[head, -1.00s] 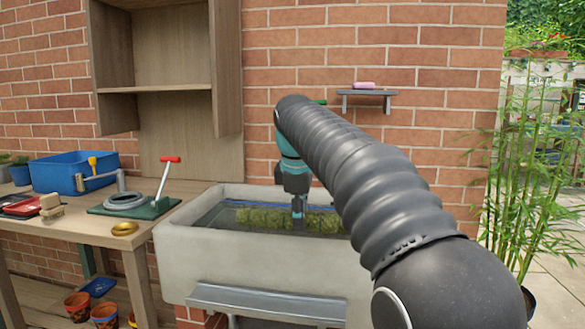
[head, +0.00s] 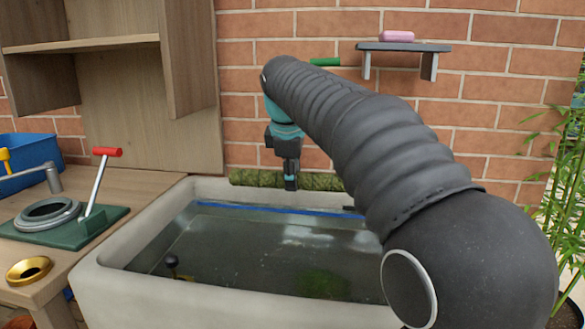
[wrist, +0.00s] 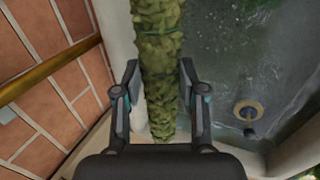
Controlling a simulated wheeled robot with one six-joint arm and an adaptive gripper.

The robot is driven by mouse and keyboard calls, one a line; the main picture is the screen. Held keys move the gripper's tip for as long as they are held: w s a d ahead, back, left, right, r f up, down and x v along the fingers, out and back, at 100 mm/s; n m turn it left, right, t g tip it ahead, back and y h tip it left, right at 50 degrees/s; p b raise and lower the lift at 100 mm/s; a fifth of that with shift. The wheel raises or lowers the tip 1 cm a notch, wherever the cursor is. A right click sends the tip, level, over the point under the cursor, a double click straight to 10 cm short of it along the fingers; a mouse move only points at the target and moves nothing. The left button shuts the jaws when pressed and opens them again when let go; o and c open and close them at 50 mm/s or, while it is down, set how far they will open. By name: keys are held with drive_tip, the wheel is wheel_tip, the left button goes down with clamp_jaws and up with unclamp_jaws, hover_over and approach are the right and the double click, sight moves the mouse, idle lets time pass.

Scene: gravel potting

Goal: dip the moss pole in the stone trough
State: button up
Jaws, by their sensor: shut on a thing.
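The moss pole (head: 258,178) is a long green mossy rod lying level along the back of the stone trough (head: 112,262), in front of the brick wall. My gripper (head: 290,184) points down and is shut around its middle. In the wrist view the pole (wrist: 160,30) runs between my two fingers (wrist: 160,72), with the water to its right. In the head view the pole shows above the water, near the back rim's height. My arm hides its right end. A green patch (head: 325,283), perhaps a reflection, shows in the water.
A wooden bench (head: 150,190) with a green-based lever tool (head: 85,225) and a brass ring (head: 28,270) stands at left. A small wall shelf (head: 400,47) holds a pink item (head: 397,36). A round fitting (wrist: 248,110) sits in the trough.

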drive_tip(key=shift+d+f, duration=0.1)
drive_tip(key=shift+f, duration=0.8)
wheel_tip(320, 180, down, 2)
drive_tip(key=b, duration=0.3)
drive_tip(key=shift+f, duration=0.25)
drive_tip(key=shift+f+b, duration=5)
drive_tip(key=shift+f, duration=3.1)
drive_tip(key=shift+r+p, duration=6.55)
drive_tip(key=shift+r, duration=3.55)
